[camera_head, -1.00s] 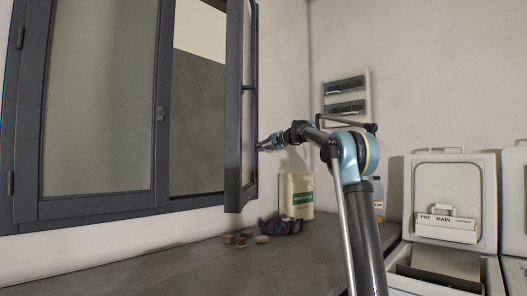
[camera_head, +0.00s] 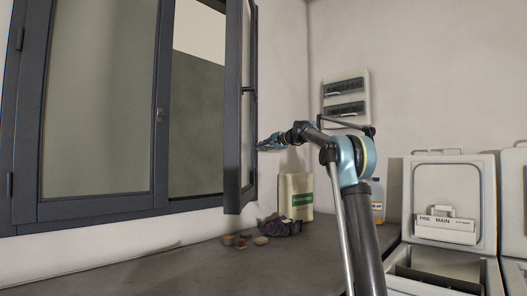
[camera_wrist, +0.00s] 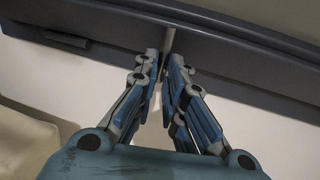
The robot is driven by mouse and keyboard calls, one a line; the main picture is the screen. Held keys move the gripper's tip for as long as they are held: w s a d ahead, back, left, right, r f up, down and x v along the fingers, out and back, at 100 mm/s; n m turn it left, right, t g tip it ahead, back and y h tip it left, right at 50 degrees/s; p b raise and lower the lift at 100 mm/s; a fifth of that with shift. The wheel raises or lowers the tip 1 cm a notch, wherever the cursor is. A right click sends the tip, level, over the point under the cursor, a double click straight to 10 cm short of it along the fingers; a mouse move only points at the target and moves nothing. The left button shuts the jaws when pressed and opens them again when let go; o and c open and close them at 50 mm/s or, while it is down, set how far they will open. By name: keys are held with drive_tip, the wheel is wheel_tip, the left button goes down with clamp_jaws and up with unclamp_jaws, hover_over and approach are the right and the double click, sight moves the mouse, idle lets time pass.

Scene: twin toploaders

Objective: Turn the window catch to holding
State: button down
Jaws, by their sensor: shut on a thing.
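The open window sash (camera_head: 233,110) is a dark grey frame swung out into the room, seen nearly edge-on. My gripper (camera_head: 259,146) is at its right edge in the head view. In the wrist view, my gripper (camera_wrist: 166,62) has its fingers together on a thin pale grey lever, the window catch (camera_wrist: 169,39), which stands out against the dark sash frame (camera_wrist: 215,52). The fingertips hide the catch's lower end. The catch cannot be made out in the head view. Its turn position is hard to judge.
A bottle (camera_head: 377,200) stands behind my arm. White toploaders (camera_head: 447,200) are at the right. The counter's front is clear.

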drive_tip(key=shift+w+f, duration=0.1)
drive_tip(key=c, duration=1.7)
unclamp_jaws()
drive_tip(key=shift+w+f, duration=0.1)
drive_tip(key=v, duration=1.2)
drive_tip(key=shift+d, duration=0.1)
